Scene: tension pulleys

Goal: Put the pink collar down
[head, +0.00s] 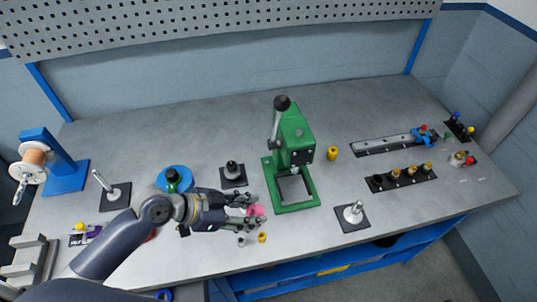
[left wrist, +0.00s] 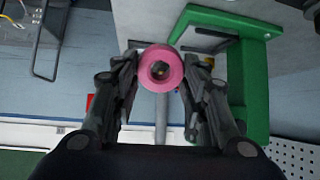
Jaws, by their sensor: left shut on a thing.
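The pink collar (left wrist: 160,68) is a thick ring with a dark hole in its middle. In the left wrist view my left gripper (left wrist: 160,80) is shut on it, one finger on each side. In the head view the collar (head: 256,210) shows between the fingertips of my left gripper (head: 250,208), just left of the green press. The fingers hide part of it there, and I cannot tell its height above the table. My right gripper is not in view.
A green press (head: 294,150) stands close to the right of my left gripper. A small yellow part (head: 262,237) lies just in front of the gripper. A black base with a silver post (head: 353,215) stands further right. The table (head: 420,215) is clear at the front right.

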